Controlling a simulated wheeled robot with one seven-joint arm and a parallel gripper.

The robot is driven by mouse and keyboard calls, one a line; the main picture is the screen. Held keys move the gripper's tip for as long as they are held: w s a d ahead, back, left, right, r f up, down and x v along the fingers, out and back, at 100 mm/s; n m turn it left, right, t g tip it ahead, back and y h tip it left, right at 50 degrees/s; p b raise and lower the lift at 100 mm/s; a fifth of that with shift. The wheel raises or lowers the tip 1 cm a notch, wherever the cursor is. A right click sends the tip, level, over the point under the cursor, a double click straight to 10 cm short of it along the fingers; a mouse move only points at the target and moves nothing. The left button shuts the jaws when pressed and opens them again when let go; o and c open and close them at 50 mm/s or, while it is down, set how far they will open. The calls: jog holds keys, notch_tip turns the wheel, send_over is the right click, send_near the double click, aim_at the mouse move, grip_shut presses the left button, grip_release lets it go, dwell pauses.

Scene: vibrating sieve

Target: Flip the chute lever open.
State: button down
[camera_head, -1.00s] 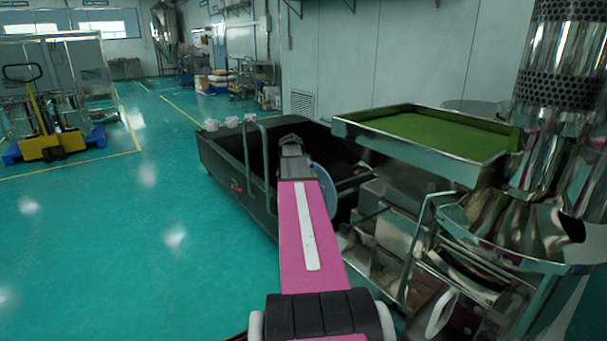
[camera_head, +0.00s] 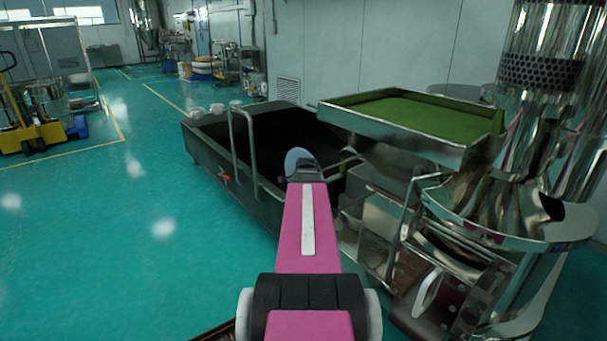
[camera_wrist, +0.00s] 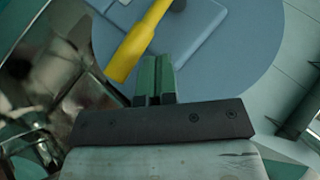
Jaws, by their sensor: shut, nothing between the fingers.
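In the wrist view the yellow lever (camera_wrist: 140,40) slants from the upper right down to the left, over a pale blue plate (camera_wrist: 192,25) and a blue-grey disc (camera_wrist: 235,75). My gripper (camera_wrist: 157,62) has its green fingers together with nothing between them. The fingertips are just right of the lever's lower end; whether they touch it I cannot tell. In the head view the disc (camera_head: 299,158) shows just past the end of my pink arm. My arm hides the lever and my gripper there.
A black open bin (camera_head: 225,165) with a metal handle stands left of and beyond my arm. The shiny sieve machine (camera_head: 500,215) and a steel tray with a green bed (camera_head: 340,117) are close on the right. Open green floor (camera_head: 110,230) lies to the left.

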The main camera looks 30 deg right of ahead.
jog(key=shift+s+f, duration=0.3)
jog(key=shift+f, duration=0.25)
jog(key=shift+s+f, duration=0.3)
jog(key=shift+f, duration=0.2)
jog(key=shift+f, duration=0.15)
jog(key=w+r+v, duration=0.1)
jog(key=v, duration=1.1)
jog(key=shift+s+r, duration=0.15)
jog(key=shift+r, duration=0.15)
jog(key=shift+d, duration=0.1)
jog(key=a+f+n+g+y, duration=0.1)
jog(key=a+f+n, duration=0.5)
jog(key=a, duration=0.7)
jog(key=s+a+f+n+g+y, duration=0.1)
jog(key=a+f+n+g, duration=0.3)
jog(key=a, duration=1)
jog(key=s+a+f+n+g+y, duration=0.1)
jog(key=a+f+n+g+y, duration=0.2)
jog(key=a+f+n, duration=0.6)
jog(key=a+f, duration=0.1)
jog(key=a, duration=0.3)
jog(key=shift+a+f+n, duration=0.15)
jog(key=shift+f+n, duration=0.15)
